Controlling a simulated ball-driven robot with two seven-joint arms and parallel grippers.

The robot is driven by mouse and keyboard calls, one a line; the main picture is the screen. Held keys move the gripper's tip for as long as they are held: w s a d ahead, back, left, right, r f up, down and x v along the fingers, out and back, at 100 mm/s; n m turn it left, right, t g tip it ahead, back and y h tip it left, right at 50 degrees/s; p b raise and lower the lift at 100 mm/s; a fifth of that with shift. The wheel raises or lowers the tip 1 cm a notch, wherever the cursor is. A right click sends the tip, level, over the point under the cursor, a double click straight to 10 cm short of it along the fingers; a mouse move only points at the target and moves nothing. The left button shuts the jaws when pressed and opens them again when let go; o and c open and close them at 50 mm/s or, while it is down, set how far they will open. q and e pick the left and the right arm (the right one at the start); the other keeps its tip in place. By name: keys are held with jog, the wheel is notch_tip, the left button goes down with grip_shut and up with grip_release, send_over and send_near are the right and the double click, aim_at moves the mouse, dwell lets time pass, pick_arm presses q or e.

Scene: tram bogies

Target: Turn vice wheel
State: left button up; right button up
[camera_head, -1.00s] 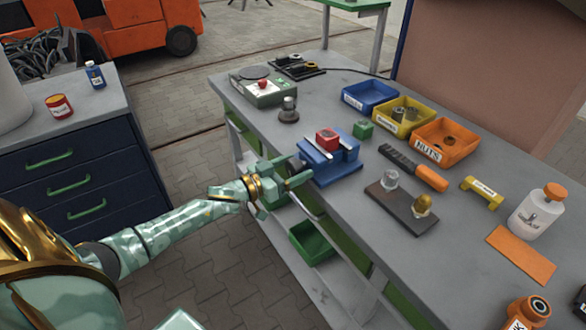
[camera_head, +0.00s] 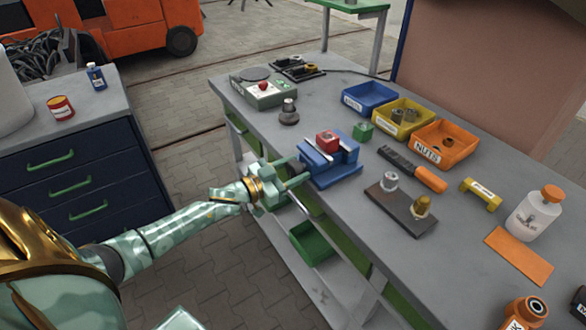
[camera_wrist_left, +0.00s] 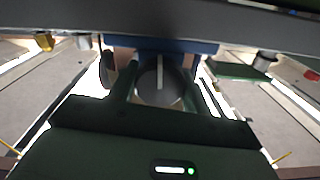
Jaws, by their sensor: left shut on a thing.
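The blue vice (camera_head: 338,172) stands on the near edge of the grey workbench, with a red block (camera_head: 327,140) between its jaws. My left gripper (camera_head: 297,171) reaches in from the left at the vice's near end. In the left wrist view the vice wheel (camera_wrist_left: 159,88) is a dark round disc with a pale vertical line. The two fingers of my left gripper (camera_wrist_left: 160,92) lie on either side of the wheel, shut on it. My right gripper is not in view.
A dark knob-topped weight (camera_head: 289,112) and a green cube (camera_head: 363,131) stand close to the vice. Blue, yellow and orange bins (camera_head: 445,145) line the back. A plate with two fittings (camera_head: 400,210) lies to the right. A green bin (camera_head: 312,243) sits on the lower shelf.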

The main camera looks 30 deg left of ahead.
pick_arm(q)
jog(key=m, duration=0.4)
jog(key=shift+m, duration=2.3)
jog(key=o, duration=1)
jog(key=shift+s+f, duration=0.1)
